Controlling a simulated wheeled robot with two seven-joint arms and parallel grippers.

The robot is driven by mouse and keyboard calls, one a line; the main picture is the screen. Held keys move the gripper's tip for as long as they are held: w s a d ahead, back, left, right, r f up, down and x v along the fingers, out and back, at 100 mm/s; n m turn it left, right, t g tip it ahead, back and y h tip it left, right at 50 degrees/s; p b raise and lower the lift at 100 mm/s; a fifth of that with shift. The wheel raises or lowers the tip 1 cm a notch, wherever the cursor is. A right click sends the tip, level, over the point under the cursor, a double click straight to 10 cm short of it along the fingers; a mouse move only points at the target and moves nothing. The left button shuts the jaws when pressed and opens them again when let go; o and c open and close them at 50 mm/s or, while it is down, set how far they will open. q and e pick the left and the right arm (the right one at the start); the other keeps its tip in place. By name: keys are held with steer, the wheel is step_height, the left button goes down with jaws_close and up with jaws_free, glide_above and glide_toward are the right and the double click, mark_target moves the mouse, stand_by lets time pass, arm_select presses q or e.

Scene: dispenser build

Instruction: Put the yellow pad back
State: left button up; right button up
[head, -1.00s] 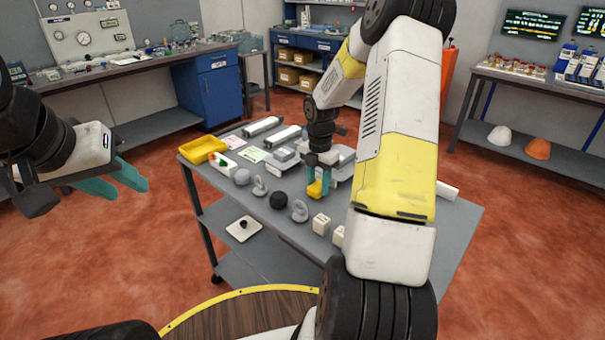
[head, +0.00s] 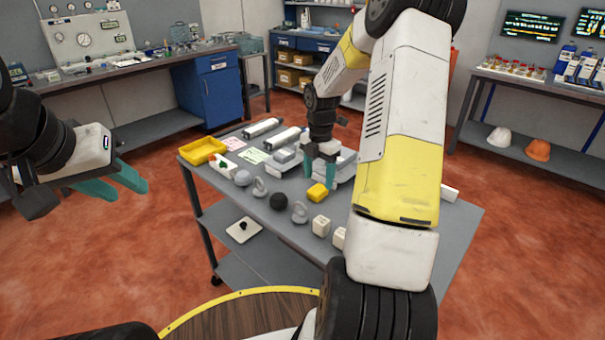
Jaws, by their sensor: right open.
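My right arm hides the cart's right part.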

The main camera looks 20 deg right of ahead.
mark_target(318, 189)
steer(key=s+a+r+m+t, duration=0.1)
steer(key=s+a+r+m, duration=0.3)
steer(key=r, duration=0.6)
steer(key=s+a+r+m+t, duration=0.25)
steer(key=s+r+m, duration=0.25)
steer(key=r, duration=0.4)
steer(key=s+a+r+m+t+y, duration=0.1)
steer(key=s+a+r+m, duration=0.1)
steer(key=s+m, duration=0.5)
steer(key=s+a+r+m+t+y, duration=0.1)
steer(key=s+a+r+m, duration=0.1)
steer(key=s+a+m, duration=0.2)
steer(key=s+m, duration=0.3)
steer(key=s, duration=0.1)
steer(key=shift+a+t, duration=0.35)
steer(key=shift+a, duration=0.05)
steer(key=shift+r, duration=0.1)
